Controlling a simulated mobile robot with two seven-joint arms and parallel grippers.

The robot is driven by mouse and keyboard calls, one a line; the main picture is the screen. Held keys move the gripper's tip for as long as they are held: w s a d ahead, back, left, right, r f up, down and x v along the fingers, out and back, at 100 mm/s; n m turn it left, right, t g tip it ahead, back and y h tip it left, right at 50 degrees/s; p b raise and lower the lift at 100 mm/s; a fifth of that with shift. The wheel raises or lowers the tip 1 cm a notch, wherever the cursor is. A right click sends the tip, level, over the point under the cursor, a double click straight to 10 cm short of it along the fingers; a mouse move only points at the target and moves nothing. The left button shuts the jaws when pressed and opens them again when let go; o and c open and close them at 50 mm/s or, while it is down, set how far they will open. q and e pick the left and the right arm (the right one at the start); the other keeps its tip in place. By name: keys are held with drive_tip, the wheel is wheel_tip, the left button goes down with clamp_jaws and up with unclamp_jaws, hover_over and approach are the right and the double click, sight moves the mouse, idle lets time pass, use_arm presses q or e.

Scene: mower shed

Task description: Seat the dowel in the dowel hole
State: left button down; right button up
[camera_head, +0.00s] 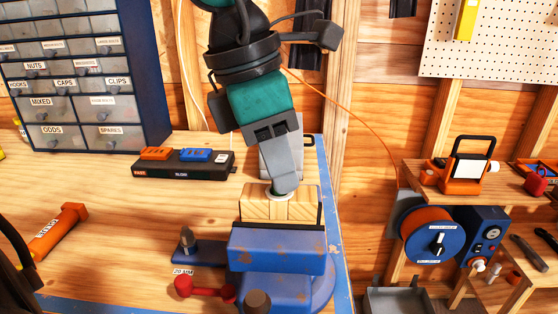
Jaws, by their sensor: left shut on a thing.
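A pale wooden block (281,205) is clamped upright in a blue vise (277,249) at the bench's right end. A whitish ring (284,197) shows on the block's top face and marks the dowel hole; the opening itself is hidden by my fingers. My left gripper (283,187) comes down from above, tilted, with its grey fingertips right at the ring. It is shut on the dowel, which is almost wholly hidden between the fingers. I cannot tell how deep the dowel sits.
A black charger (184,164) with orange and blue packs lies behind the vise. A labelled drawer cabinet (80,75) stands back left. An orange tool (58,231) lies at left. Shelves with a blue reel (436,239) stand right.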

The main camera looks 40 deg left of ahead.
sight(252, 196)
use_arm(q)
drive_tip(key=shift+f, duration=0.15)
drive_tip(key=c, duration=1.1)
unclamp_jaws()
drive_tip(key=shift+r, duration=0.35)
drive_tip(key=p+v, duration=0.1)
drive_tip(key=v, duration=1)
drive_tip(key=shift+s+a+r, duration=0.1)
drive_tip(key=shift+a+r, duration=0.05)
drive_tip(key=shift+r, duration=0.15)
